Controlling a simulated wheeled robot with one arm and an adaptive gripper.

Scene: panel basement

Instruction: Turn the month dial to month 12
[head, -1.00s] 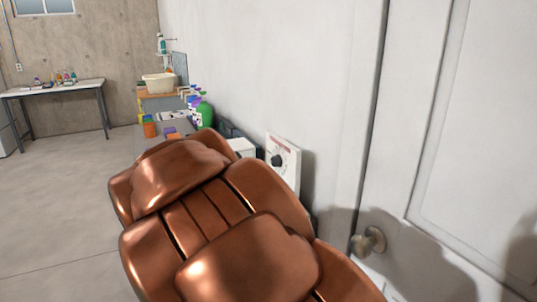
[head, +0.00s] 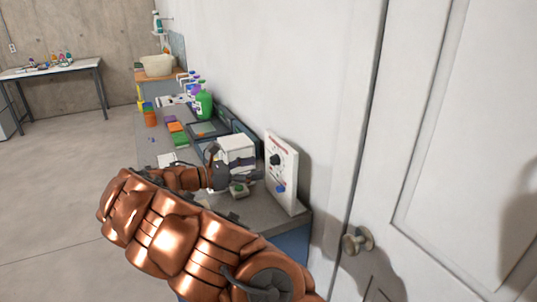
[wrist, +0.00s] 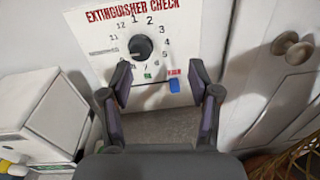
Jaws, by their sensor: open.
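The month dial (wrist: 141,47) is a round black knob on a white panel (wrist: 92,22) headed "EXTINGUISHER CHECK", with numbers around it. The 12 is at its upper left and the 1 above it. I cannot tell which number the knob points at. The dial also shows in the head view (head: 275,160), on the panel (head: 289,186) standing by the wall. My gripper (wrist: 160,78) is open and empty, its fingers spread below the dial and apart from it. In the head view my gripper (head: 246,182) is just left of the panel, low over the bench.
A blue knob or switch (wrist: 174,86) sits low on the panel, below small green and red labels. A white box (head: 236,150) stands left of the panel on the grey bench (head: 265,212). A green bottle (head: 204,106) stands farther back. A door with a knob (head: 357,241) is at right.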

